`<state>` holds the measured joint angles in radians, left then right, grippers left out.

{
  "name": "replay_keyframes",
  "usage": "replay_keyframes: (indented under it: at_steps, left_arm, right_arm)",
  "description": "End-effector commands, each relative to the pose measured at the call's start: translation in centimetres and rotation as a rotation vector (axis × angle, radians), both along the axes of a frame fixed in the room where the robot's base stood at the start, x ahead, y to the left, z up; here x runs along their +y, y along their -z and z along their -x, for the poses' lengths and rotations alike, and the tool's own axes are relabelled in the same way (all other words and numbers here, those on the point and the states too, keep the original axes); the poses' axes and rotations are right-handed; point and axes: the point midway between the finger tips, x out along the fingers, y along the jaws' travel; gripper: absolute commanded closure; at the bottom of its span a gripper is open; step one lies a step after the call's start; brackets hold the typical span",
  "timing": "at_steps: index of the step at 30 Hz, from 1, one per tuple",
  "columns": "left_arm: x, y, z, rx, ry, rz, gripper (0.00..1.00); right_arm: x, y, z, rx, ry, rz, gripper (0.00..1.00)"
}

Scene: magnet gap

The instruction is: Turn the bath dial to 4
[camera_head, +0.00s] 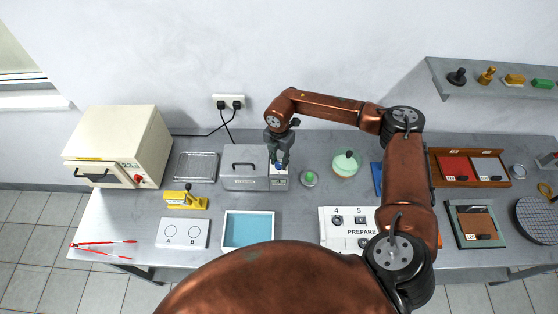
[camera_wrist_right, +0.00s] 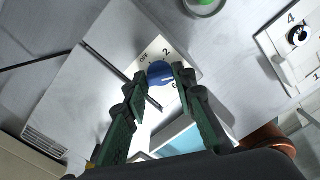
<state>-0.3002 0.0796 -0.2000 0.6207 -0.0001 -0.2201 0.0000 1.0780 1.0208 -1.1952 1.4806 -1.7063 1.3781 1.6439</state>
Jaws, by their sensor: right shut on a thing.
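The bath (camera_head: 240,165) is a grey box with a handled lid, at the back middle of the table in the head view. Its white dial panel (camera_head: 281,183) is at its right end. The blue dial (camera_wrist_right: 160,73) shows in the wrist view on this panel, with a 2 and an OFF mark beside it. Other marks are partly hidden by the fingers, and I cannot read where the dial points. My right gripper (camera_head: 280,165) comes down over the panel. In the wrist view its two green fingers (camera_wrist_right: 160,82) are shut on the dial from both sides.
A cream oven (camera_head: 119,140) and a wire rack (camera_head: 195,167) stand to the left. A small green-topped item (camera_head: 309,178) and a round pale-green-filled dish (camera_head: 346,163) are close to the right. A blue-floored tray (camera_head: 248,230) lies in front. My right arm spans the right side.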

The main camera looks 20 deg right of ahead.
Motion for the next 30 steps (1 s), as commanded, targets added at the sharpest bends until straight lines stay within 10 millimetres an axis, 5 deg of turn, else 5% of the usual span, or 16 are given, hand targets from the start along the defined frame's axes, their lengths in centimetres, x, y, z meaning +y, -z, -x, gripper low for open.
replay_keyframes:
  at_steps: [5, 6, 13, 23, 30]
  left_arm:
    - [0.0, 0.0, 0.0, 0.0, 0.0, 0.0, 1.0]
    - [0.0, 0.0, 0.0, 0.0, 0.0, 0.0, 1.0]
    - [0.0, 0.0, 0.0, 0.0, 0.0, 0.0, 1.0]
    - [0.2, 0.0, 0.1, 0.002, 0.0, -0.002, 1.0]
    - [0.1, 0.0, 0.1, 0.001, 0.0, -0.001, 1.0]
  right_arm:
    - [0.1, -0.3, -0.2, -0.005, -0.001, -0.003, 1.0]
    - [0.1, -0.3, -0.2, -0.005, -0.001, -0.003, 0.75]
    - [0.1, -0.2, -0.1, -0.002, -0.001, -0.003, 0.59]
    - [0.0, -0.3, 0.0, -0.002, -0.001, -0.001, 0.58]
    - [0.0, -3.7, -0.2, -0.005, -0.002, -0.002, 0.58]
